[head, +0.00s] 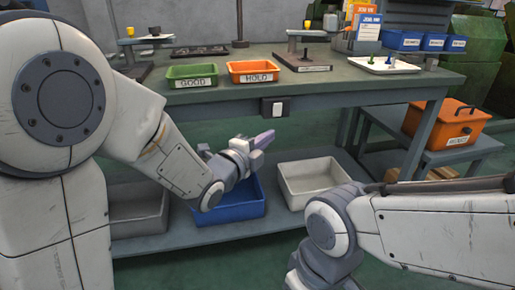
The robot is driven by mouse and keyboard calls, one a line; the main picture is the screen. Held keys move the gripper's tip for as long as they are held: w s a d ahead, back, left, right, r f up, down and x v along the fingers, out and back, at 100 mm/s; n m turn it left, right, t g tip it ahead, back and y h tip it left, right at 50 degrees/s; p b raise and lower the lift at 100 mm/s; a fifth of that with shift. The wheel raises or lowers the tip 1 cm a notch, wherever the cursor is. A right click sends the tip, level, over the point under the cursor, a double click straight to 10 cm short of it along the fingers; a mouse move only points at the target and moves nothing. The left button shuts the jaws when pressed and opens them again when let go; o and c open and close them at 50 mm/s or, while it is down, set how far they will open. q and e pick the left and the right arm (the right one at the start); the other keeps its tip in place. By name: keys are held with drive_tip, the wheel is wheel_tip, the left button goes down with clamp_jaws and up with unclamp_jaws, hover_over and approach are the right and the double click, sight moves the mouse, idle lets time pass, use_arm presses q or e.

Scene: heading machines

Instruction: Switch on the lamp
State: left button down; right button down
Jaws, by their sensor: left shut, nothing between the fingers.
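A switch box (276,106) with a pale rocker is fixed to the front edge of the workbench (345,95). A dark upright post (240,22) on a small base stands at the back of the bench. Its top is cut off by the frame, so I cannot tell whether it belongs to the lamp. No lamp head shows. My left gripper (264,138) is shut and empty, a little below and left of the switch box, with a gap between them. My right arm comes in from the right, and its gripper is out of view below the frame.
A green GOOD tray (193,83) and an orange HOLD tray (258,78) sit on the bench above the switch. Grey, blue (232,210) and white bins (318,180) stand on the lower shelf. An orange toolbox (447,124) is at the right.

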use_arm(q)
drive_tip(key=b+v, duration=0.2)
drive_tip(key=v, duration=0.1)
drive_tip(key=b+v, duration=0.1)
drive_tip(key=shift+s+f, duration=0.15)
drive_tip(key=shift+f, duration=0.2)
